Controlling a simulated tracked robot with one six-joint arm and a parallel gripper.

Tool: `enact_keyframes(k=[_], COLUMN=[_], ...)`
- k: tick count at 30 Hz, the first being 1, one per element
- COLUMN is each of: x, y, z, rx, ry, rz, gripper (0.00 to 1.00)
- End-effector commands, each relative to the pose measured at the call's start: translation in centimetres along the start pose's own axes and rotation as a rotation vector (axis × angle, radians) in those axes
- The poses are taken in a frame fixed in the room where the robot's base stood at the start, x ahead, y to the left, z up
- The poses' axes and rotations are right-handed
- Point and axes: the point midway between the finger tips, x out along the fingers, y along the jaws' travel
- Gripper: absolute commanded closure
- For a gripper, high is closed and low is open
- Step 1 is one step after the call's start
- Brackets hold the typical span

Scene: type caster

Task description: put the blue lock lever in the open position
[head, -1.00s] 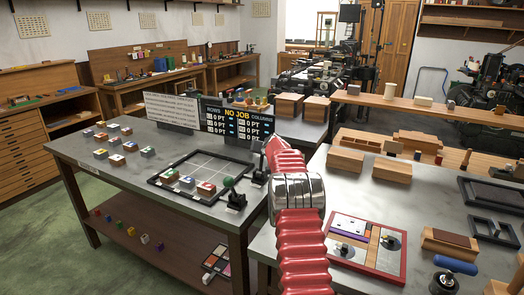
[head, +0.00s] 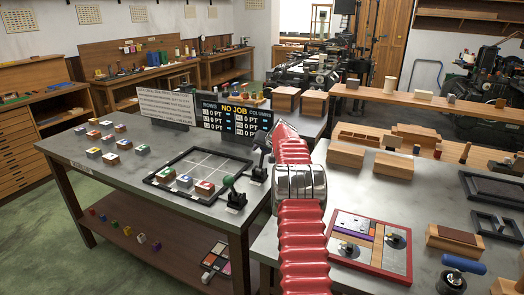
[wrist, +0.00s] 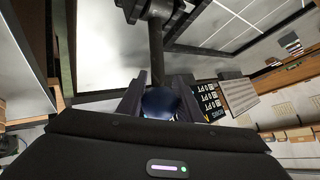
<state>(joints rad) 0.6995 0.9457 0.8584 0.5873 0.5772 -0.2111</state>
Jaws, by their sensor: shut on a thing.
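The blue lock lever shows in the wrist view as a dark blue knob (wrist: 160,103) on a dark shaft (wrist: 156,55) that rises from a black base. My gripper (wrist: 161,82) has its two fingers on either side of the knob and is shut on it. In the head view the lever (head: 261,158) stands at the right of the type frame, close to the table's right edge.
A second lever with a green knob (head: 228,182) stands just left of the blue one. The type frame (head: 160,181) holds several small blocks. The NO JOB board (head: 236,122) stands behind the levers. A red-edged tray (head: 368,272) lies on the right bench.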

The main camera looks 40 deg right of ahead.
Motion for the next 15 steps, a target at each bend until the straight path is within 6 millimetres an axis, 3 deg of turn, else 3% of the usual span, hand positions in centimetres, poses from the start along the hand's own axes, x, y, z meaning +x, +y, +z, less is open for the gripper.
enact_keyframes(k=[8, 9, 15], x=[0.04, 0.03, -0.09], y=[0.26, 0.29, 0.47], z=[-0.16, -0.19, -0.29], rx=[0.002, 0.002, 0.003], ry=[0.005, 0.006, 0.007], rz=[0.002, 0.003, 0.004], gripper=[1.0, 0.66, 0.52])
